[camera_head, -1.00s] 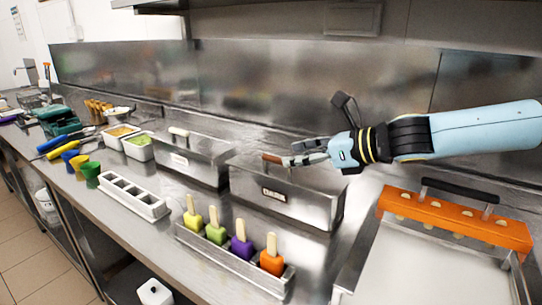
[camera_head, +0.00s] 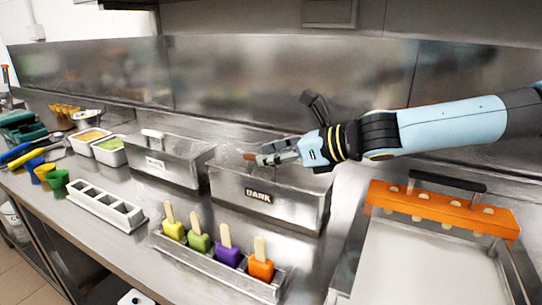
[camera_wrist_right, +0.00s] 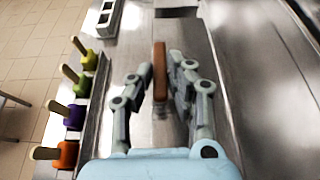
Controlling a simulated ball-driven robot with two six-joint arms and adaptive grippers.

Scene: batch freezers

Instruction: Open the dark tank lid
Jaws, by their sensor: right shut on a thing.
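The dark tank (camera_head: 300,212) is a steel box with a "DARK" label, standing on the counter in the middle of the head view. Its flat steel lid (camera_head: 228,167) lies on top and looks closed. The lid's brown handle (camera_head: 249,156) sticks out past my fingertips. My right gripper (camera_head: 268,158) comes in from the right, low over the lid, and is shut on this handle. In the right wrist view the brown handle (camera_wrist_right: 160,70) lies between the two fingers of the gripper (camera_wrist_right: 158,85). My left gripper is not in view.
A second steel tank (camera_head: 180,167) with a white handle stands to the left. In front are a rack of colored popsicles (camera_head: 200,262) and a white mold (camera_head: 105,207). An orange bar with a black handle (camera_head: 440,207) sits over a steel basin at right. A steel wall stands behind.

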